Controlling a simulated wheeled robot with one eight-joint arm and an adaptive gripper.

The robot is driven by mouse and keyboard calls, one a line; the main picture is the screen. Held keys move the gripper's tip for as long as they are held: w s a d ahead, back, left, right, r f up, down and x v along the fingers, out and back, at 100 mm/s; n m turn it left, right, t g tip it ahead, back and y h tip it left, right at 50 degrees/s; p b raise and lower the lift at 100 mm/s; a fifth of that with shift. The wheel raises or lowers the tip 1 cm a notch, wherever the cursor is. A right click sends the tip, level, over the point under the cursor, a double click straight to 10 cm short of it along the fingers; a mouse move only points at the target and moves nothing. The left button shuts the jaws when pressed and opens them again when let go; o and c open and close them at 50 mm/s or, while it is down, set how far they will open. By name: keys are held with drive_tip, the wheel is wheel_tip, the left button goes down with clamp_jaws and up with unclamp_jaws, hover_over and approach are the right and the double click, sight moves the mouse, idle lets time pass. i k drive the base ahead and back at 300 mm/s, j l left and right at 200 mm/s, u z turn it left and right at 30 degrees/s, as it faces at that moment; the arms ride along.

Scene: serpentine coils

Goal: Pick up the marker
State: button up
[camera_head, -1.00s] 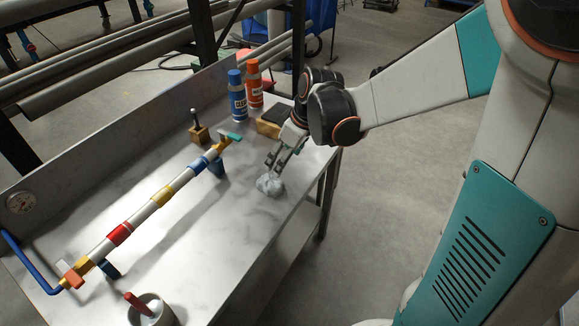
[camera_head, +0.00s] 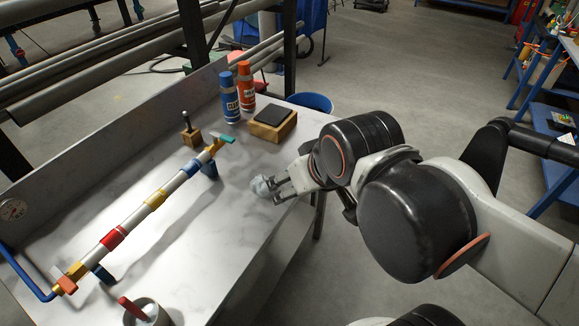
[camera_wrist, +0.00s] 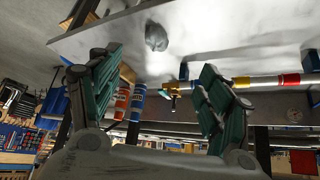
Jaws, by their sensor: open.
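A slim dark upright piece (camera_head: 186,119) stands in a small wooden block (camera_head: 191,137) at the back of the bench; it may be the marker, but I cannot be sure. A red stick (camera_head: 131,307) leans in a pale cup (camera_head: 158,311) at the front edge and could also be a marker.
A pipe with coloured bands (camera_head: 136,218) runs diagonally across the bench (camera_head: 215,255). A blue bottle (camera_head: 230,98), an orange bottle (camera_head: 246,86) and a wooden block with a dark top (camera_head: 273,124) stand at the back. The bench's front middle is clear.

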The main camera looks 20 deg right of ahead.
sight(186, 117)
drive_tip(key=u, duration=0.2)
drive_tip(key=i+l+u, duration=0.25)
drive_tip(key=u, duration=0.2)
drive_tip(key=i+l+u, duration=0.2)
drive_tip(key=l+u, duration=0.2)
drive_tip(key=i+l, duration=0.15)
drive_tip(key=l, duration=0.25)
drive_tip(key=i+l+u, duration=0.1)
drive_tip(key=l, duration=0.3)
drive_tip(key=i+l+u, duration=0.1)
drive_tip(key=i+l, duration=0.15)
drive_tip(key=l, duration=0.15)
drive_tip(key=u, duration=1.4)
drive_tip(key=z, duration=1.45)
